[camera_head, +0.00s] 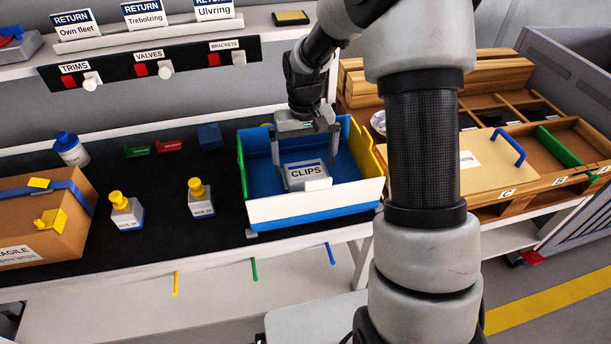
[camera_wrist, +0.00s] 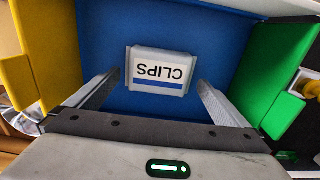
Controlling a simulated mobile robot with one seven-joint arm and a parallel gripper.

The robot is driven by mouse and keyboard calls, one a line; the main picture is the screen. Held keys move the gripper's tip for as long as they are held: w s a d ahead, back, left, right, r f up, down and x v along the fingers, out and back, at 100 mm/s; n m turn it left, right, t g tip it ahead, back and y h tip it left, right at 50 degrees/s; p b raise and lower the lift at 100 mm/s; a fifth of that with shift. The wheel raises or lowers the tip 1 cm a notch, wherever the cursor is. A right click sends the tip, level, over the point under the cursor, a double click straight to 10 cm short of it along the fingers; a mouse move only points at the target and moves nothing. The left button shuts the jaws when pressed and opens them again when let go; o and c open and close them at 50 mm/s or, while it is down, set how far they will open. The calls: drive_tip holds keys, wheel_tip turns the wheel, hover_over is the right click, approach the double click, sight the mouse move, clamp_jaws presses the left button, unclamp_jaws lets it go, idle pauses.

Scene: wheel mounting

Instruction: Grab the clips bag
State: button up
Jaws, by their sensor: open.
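The clips bag (camera_head: 306,175) is a small grey-white packet with a "CLIPS" label and a blue stripe. It lies in the blue-floored bin (camera_head: 315,206), which has a white front, a green side and a yellow side. My gripper (camera_head: 304,160) reaches down into the bin over the bag, with its fingers spread. In the wrist view, the bag (camera_wrist: 160,72) appears upside down between the open fingertips (camera_wrist: 159,80), with a gap visible on each side. Whether the fingertips are level with the bag cannot be told.
The bin walls stand close around my gripper, including the green wall (camera_wrist: 278,80) and yellow wall (camera_wrist: 25,60). A wooden compartment tray (camera_head: 545,175) is at right.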

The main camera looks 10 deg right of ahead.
sight(306, 170)
wheel_tip(306, 170, down, 4)
drive_tip(key=shift+s+d+r, duration=0.1)
drive_tip(key=shift+s, duration=0.05)
drive_tip(key=c, duration=1)
